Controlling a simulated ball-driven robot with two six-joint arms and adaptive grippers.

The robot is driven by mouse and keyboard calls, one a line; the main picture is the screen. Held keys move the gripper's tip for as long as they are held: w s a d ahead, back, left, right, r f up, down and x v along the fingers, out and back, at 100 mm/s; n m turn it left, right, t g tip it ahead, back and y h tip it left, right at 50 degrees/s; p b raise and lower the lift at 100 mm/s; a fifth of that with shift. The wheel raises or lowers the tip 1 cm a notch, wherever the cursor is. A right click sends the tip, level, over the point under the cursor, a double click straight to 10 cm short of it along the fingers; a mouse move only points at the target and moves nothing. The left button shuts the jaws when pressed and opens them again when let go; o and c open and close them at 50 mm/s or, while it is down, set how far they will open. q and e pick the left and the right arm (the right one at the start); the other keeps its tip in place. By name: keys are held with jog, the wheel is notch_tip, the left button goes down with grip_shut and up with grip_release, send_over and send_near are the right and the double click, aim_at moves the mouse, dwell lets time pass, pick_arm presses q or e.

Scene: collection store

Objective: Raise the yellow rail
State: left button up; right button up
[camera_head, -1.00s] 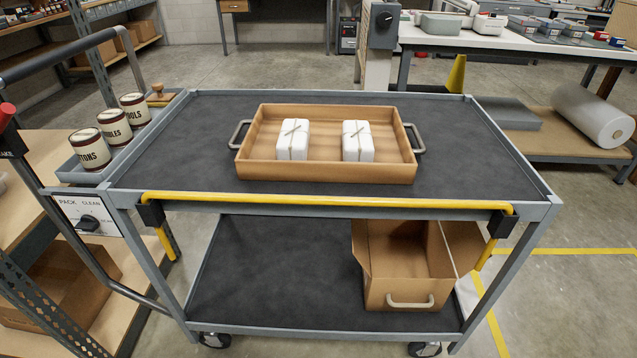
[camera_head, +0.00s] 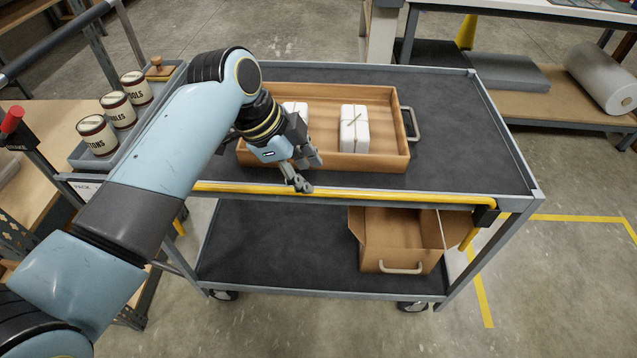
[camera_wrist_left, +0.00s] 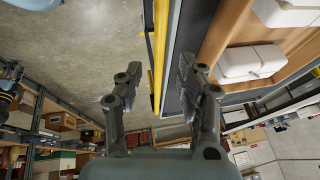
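The yellow rail (camera_head: 400,197) runs along the front edge of the cart's top (camera_head: 455,150), level with that edge. Its right end meets a black bracket (camera_head: 485,215); its left end is hidden behind my left arm. My left gripper (camera_head: 307,174) is open and empty, just above the front edge near the rail's middle. In the left wrist view the rail (camera_wrist_left: 159,45) shows ahead, between the lines of the two spread fingers (camera_wrist_left: 160,98), apart from them. My right gripper is not in view.
A wooden tray (camera_head: 360,162) with two white wrapped blocks (camera_head: 354,128) stands on the cart top, close behind my left gripper. A cardboard box (camera_head: 400,245) stands on the lower shelf. Labelled tins (camera_head: 97,135) stand at the left. The floor in front is clear.

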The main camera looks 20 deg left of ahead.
aim_at(320, 191)
pick_arm(q)
jog(key=x, duration=0.6)
grip_shut()
dwell(0.3)
